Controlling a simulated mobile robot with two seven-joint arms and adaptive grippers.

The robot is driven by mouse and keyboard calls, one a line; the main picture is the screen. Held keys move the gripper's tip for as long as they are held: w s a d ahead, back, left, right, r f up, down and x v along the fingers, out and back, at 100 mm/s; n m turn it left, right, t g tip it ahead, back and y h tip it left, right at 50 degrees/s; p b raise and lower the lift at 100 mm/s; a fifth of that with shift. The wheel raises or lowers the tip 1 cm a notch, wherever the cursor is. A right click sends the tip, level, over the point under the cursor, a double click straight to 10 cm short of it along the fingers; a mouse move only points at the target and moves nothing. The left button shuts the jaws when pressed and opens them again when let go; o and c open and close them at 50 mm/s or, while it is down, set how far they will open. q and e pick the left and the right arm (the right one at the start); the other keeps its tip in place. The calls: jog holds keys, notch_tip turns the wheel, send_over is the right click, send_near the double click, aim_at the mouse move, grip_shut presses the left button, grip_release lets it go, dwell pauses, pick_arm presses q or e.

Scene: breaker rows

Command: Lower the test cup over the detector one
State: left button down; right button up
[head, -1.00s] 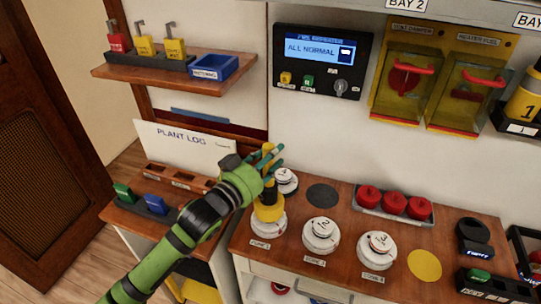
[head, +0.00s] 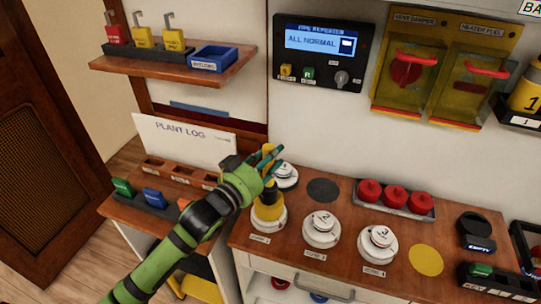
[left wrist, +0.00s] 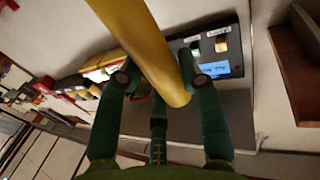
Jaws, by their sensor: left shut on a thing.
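My left gripper (head: 270,163) is shut on the upright handle of the test cup, which has a yellow skirt (head: 268,211) and a black middle. The yellow handle (left wrist: 150,55) runs between my fingers in the left wrist view. The cup is over detector one (head: 268,228), the white round unit at the front left of the bench; its white rim shows below the skirt. The cup hides the detector's top. I cannot tell whether the cup is fully seated. My right gripper is not in view.
Detectors two (head: 321,230) and three (head: 377,244) stand to the right. Another white detector (head: 286,177) is close behind the cup. A tray of red knobs (head: 395,200) lies at the back. The wall panel (head: 320,54) reads ALL NORMAL.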

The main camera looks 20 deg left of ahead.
pick_arm(q)
jog(key=c, duration=0.7)
grip_release()
jog(key=shift+f, duration=0.1)
jog(key=shift+s, duration=0.15)
jog(key=shift+s+a, duration=0.15)
jog(key=shift+s, duration=0.15)
jog(key=v, duration=1.1)
jog(key=shift+s, duration=0.15)
